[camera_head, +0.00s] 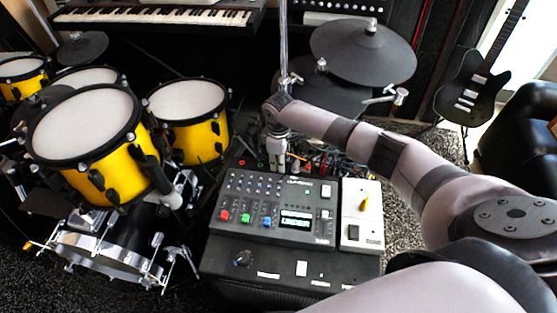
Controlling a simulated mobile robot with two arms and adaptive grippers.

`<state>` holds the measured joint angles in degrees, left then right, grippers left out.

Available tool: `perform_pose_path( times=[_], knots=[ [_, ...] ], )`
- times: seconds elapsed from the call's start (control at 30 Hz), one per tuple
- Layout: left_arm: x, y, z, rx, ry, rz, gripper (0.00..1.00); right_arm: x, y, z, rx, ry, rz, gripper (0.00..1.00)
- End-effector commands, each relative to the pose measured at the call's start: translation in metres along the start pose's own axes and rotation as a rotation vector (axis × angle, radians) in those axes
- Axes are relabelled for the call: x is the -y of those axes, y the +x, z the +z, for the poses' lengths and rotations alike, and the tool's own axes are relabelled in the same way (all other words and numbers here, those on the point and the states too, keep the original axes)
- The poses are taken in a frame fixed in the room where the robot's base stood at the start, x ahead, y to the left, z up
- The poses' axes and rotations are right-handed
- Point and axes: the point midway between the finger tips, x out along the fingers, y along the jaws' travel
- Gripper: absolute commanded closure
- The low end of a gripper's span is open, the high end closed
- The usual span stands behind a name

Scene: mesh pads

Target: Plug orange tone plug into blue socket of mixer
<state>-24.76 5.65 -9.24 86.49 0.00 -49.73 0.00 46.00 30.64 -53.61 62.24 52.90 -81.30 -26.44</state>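The mixer (262,211) is a dark box with knobs, coloured controls and a lit green display, standing on a black case. A small blue piece (267,222) shows on its front, beside a green and a red one; I cannot tell whether it is the blue socket. A small orange piece (363,205) stands on the white panel right of the mixer, perhaps the orange tone plug. My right gripper (276,167) points down just behind the mixer's back edge, above the cables. Its fingers are too small to read. My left gripper is not in view.
Tangled cables (322,166) lie behind the mixer. Yellow drums (190,125) stand close on the left, and dark cymbal pads (362,52) rise behind my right arm. A keyboard (160,15) is at the back. A guitar (470,90) and black seat (520,125) are at right.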

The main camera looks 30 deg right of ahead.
Motion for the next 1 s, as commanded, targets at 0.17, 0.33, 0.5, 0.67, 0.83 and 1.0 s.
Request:
perform_pose_path(
  times=[0.17, 0.33, 0.5, 0.67, 0.83, 1.0],
  knots=[
    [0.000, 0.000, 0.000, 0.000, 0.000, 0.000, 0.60, 0.000, 0.000, 0.000, 0.000, 0.000, 0.000, 0.70],
    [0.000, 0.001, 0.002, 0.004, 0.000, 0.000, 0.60, 0.000, -0.001, 0.000, 0.000, 0.000, 0.000, 0.61],
    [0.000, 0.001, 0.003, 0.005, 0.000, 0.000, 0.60, 0.000, -0.001, 0.000, -0.001, 0.000, 0.001, 0.61],
    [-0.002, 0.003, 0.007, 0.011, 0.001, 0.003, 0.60, -0.001, -0.005, -0.001, -0.002, 0.000, 0.001, 0.61],
    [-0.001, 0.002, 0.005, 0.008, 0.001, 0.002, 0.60, -0.001, -0.031, -0.001, -0.004, -0.001, 0.003, 0.61],
    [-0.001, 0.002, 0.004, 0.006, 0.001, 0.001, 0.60, -0.001, -0.068, -0.001, -0.004, -0.002, 0.004, 0.61]
  ],
)
